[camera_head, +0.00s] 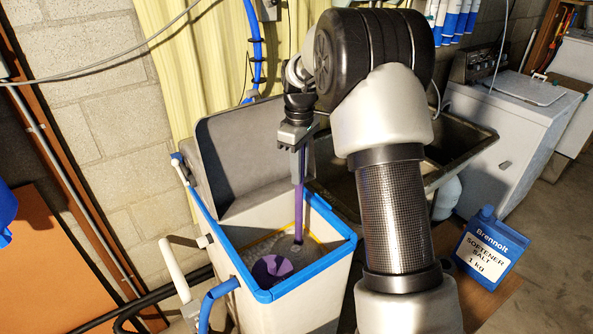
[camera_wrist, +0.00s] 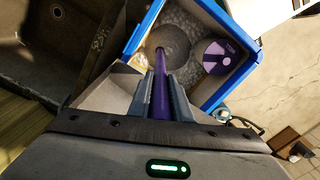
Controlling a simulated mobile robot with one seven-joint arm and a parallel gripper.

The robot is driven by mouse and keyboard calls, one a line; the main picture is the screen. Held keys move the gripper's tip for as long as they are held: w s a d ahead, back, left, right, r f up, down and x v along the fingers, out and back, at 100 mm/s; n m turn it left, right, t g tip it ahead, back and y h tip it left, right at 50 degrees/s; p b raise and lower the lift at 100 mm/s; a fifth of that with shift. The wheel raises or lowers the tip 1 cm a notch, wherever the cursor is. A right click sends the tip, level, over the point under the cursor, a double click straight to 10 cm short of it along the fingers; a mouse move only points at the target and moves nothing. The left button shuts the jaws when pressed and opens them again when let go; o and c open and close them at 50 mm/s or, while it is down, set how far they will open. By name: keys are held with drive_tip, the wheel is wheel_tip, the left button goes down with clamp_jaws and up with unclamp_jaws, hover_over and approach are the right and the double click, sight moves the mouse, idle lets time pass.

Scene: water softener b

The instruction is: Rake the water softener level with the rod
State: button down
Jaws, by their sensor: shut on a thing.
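The water softener (camera_head: 262,297) is an open beige bin with a blue rim; its rim also shows in the wrist view (camera_wrist: 148,28). Grey salt (camera_wrist: 177,30) lies inside, with a hollow or mound near the rod's lower end. My gripper (camera_head: 299,145) is above the bin and shut on a purple rod (camera_head: 299,200), which hangs down into the bin. In the wrist view the rod (camera_wrist: 160,85) runs between the fingers, its end at the grey salt. A purple round piece (camera_head: 271,269) sits inside near the front wall; it also shows in the wrist view (camera_wrist: 221,57).
The grey lid (camera_head: 240,150) stands open behind the bin. White and blue pipes (camera_head: 180,270) run along its left side. A dark sink (camera_head: 340,185) is behind my arm. A blue softener salt jug (camera_head: 487,248) stands at the right, near a white washing machine (camera_head: 520,120).

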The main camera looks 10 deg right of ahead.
drive_tip(key=shift+w+d+p, duration=0.45)
drive_tip(key=shift+w+d, duration=0.1)
drive_tip(key=shift+w, duration=0.35)
drive_tip(key=s+a+b, duration=0.1)
drive_tip(key=s+a, duration=0.2)
drive_tip(key=a, duration=0.4)
drive_tip(key=shift+a, duration=0.2)
drive_tip(key=shift+d, duration=0.1)
drive_tip(key=s+d, duration=0.2)
drive_tip(key=d, duration=0.7)
drive_tip(key=shift+s+d, duration=0.25)
drive_tip(key=shift+s, duration=0.05)
